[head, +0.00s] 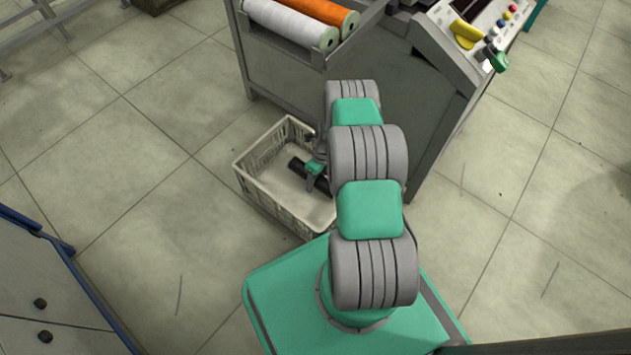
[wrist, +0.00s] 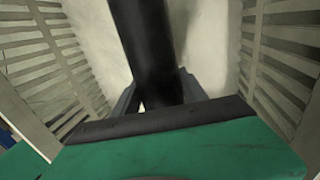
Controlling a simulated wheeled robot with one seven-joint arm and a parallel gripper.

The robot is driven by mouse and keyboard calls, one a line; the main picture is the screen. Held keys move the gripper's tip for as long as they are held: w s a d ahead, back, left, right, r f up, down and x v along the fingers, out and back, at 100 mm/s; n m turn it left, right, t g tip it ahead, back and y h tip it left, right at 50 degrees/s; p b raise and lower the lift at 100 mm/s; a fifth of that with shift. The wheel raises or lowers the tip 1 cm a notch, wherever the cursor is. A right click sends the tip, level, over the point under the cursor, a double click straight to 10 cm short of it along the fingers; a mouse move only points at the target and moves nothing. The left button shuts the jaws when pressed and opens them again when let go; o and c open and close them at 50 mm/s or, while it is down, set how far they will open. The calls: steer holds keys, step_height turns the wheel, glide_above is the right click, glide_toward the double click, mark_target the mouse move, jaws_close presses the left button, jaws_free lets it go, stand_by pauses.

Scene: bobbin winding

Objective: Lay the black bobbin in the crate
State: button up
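The black bobbin (wrist: 150,45) runs away from my gripper in the wrist view, its near end between the two fingers. In the head view the bobbin (head: 297,167) shows as a dark bar inside the crate's outline, partly hidden by my gripper. My gripper (wrist: 158,90) has a finger against each side of the bobbin and looks closed on it. It is low inside the pale slatted crate (head: 262,190), whose side walls (wrist: 282,50) rise left and right in the wrist view. I cannot tell whether the bobbin touches the crate floor. My arm hides the crate's right part.
A grey machine stand (head: 285,85) with orange and white spools (head: 300,22) stands just behind the crate. A control panel (head: 480,25) with coloured buttons is at upper right. A blue-grey cabinet (head: 50,290) is at lower left. The floor left of the crate is clear.

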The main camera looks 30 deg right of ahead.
steer(key=o, duration=0.4)
steer(key=p+v, duration=0.4)
steer(key=v, duration=0.4)
steer(key=shift+r, duration=0.35)
